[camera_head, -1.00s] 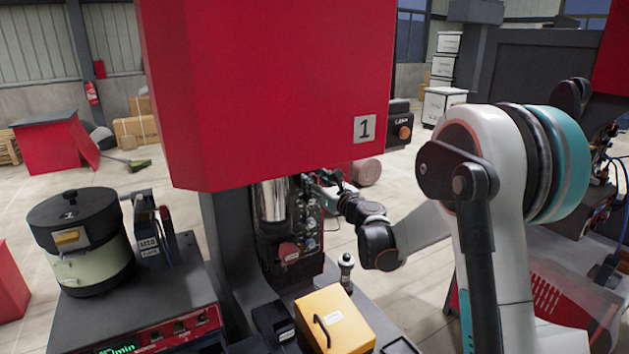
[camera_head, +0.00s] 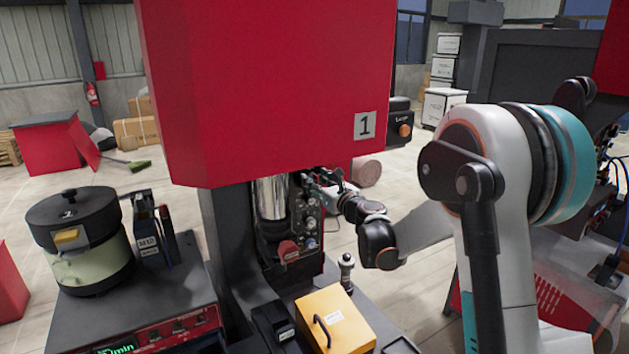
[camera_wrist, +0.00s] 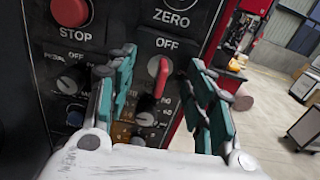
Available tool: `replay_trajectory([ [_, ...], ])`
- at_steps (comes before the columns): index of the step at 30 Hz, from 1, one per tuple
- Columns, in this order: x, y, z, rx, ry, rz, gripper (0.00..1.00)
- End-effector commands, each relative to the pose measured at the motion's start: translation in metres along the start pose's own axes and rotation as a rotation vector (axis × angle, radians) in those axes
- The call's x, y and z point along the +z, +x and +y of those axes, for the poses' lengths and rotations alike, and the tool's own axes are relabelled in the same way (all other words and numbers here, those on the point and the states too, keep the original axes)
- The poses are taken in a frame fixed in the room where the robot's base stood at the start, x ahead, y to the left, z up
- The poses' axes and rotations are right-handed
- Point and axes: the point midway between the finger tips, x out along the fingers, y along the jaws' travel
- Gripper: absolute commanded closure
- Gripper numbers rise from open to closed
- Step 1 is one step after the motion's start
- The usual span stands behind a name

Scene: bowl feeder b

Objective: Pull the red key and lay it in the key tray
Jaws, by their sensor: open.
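The red key (camera_wrist: 159,75) stands out from the dark control panel (camera_wrist: 84,42) in the wrist view, below an OFF label. My gripper (camera_wrist: 160,66) is open, with one teal-padded finger on each side of the key. I cannot tell how far its tips are from the panel. In the head view my gripper (camera_head: 325,181) is at the panel under the red press head, and the key cannot be made out there. I cannot surely identify the key tray; a small dark labelled holder (camera_head: 272,322) sits beside the yellow box.
A red STOP button (camera_wrist: 71,11) and several knobs surround the key. The red press head (camera_head: 265,90) hangs over the gripper. A yellow box (camera_head: 345,308) with a black handle and a ball-topped lever (camera_head: 347,265) stand on the bench below. A bowl feeder (camera_head: 82,240) stands at left.

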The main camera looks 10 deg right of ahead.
Motion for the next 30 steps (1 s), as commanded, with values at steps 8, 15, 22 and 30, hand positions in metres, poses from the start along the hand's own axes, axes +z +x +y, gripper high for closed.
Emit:
replay_trajectory([
  [8, 0.0, 0.0, 0.0, 0.0, 0.0, 0.0, 0.88],
  [15, 0.0, 0.0, 0.0, 0.0, 0.0, 0.0, 1.0],
  [22, 0.0, -0.005, 0.0, -0.001, 0.0, 0.0, 1.0],
  [30, 0.0, -0.015, -0.001, 0.0, 0.0, 0.0, 1.0],
])
